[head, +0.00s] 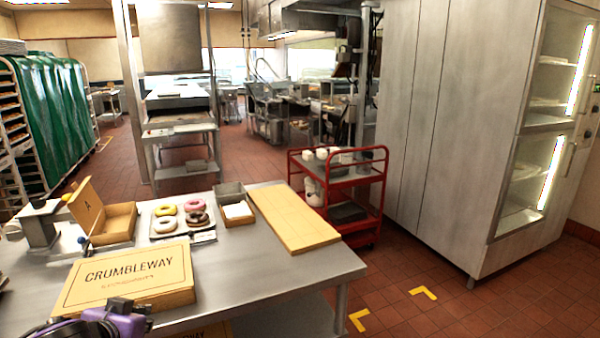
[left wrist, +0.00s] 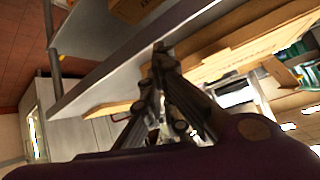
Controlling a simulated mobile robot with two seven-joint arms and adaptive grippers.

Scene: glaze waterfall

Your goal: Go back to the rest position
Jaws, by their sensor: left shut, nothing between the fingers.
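My left gripper (left wrist: 163,48) shows in the left wrist view with its dark fingers together and nothing between them. In the head view, the purple and black part of my left arm is low at the left, in front of the closed CRUMBLEWAY box (head: 125,280). I cannot make out the fingertips there. The steel table (head: 265,268) carries this box. In the left wrist view the table's edge (left wrist: 100,85) runs slantwise past the fingers. My right gripper is not in view.
A red cart (head: 368,200) stands behind the table's right end. The floor (head: 470,305) at the right front is clear.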

